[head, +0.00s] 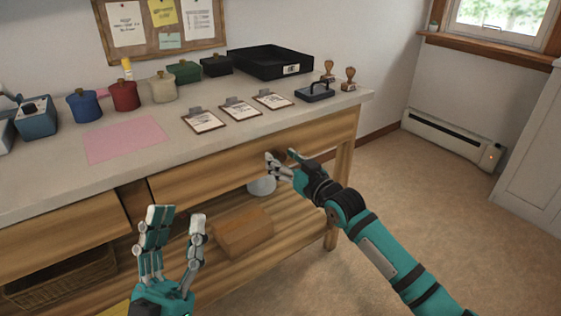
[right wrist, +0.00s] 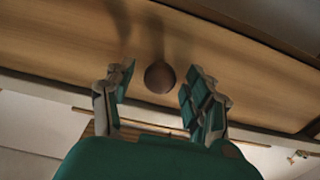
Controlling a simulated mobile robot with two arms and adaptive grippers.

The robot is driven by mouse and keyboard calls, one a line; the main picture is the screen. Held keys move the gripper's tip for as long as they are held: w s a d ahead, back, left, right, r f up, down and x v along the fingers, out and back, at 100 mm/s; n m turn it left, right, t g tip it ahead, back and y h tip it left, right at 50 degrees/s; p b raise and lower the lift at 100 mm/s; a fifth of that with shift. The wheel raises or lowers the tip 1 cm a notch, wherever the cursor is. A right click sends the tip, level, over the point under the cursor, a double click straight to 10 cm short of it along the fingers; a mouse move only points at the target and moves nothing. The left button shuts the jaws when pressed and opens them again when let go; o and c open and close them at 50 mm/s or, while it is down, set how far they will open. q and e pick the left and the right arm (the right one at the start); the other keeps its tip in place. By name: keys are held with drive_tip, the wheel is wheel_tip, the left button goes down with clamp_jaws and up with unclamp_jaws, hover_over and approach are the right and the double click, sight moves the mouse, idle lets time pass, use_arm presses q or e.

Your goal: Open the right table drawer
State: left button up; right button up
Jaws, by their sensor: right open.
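The right table drawer (head: 200,181) has a plain wooden front under the pale worktop and looks shut. Its round brown knob (right wrist: 159,77) shows in the right wrist view, centred between the fingers of my right gripper (right wrist: 158,92). The fingers stand apart on both sides of the knob, with gaps visible. In the head view my right gripper (head: 281,157) is at the drawer front and largely hides the knob. My left gripper (head: 178,214) is open and empty in front of the table, left of the right gripper.
The left drawer (head: 60,232) sits beside it. The lower shelf holds a wicker basket (head: 60,278), a brown box (head: 243,232) and a pale round item (head: 262,186). Clipboards, coloured pots and a black tray (head: 270,63) stand on the worktop (head: 60,176). Floor is clear at right.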

drive_tip(key=shift+w+a, duration=0.4)
drive_tip(key=shift+w, duration=0.1)
clamp_jaws()
idle(0.3)
